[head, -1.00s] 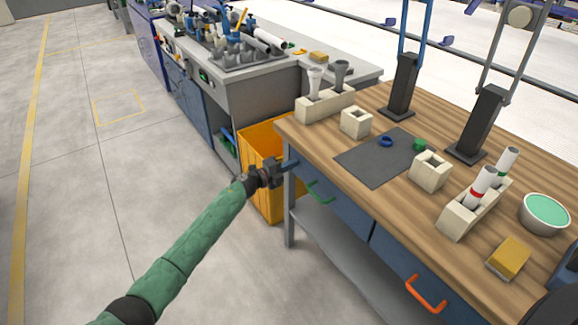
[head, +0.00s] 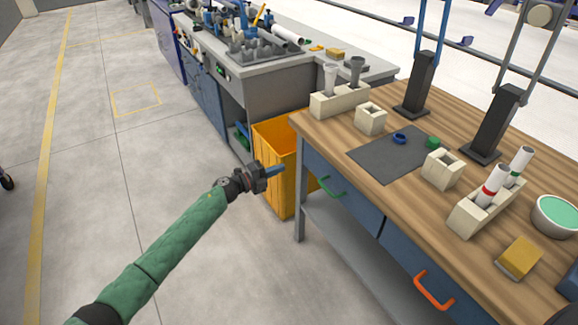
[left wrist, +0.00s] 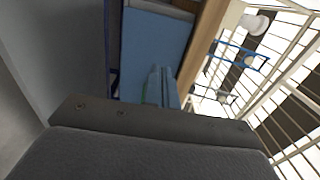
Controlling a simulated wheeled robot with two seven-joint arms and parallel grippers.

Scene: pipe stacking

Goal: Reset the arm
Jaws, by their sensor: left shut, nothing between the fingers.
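My left arm comes in from the lower left in the head view, in a green sleeve. My left gripper (head: 276,171) is shut and empty, with its blue fingers pointing right. It hangs in front of the orange bin (head: 290,190), to the left of the wooden workbench (head: 345,155). In the left wrist view the closed blue fingers (left wrist: 159,85) show in front of the blue bench drawers. My right gripper is not in view.
On the workbench are a grey mat (head: 385,160), cream block holders (head: 440,170), red- and green-banded pipes, a bowl (head: 556,214) and a yellow sponge (head: 519,257). Drawer handles (head: 433,291) jut from its front.

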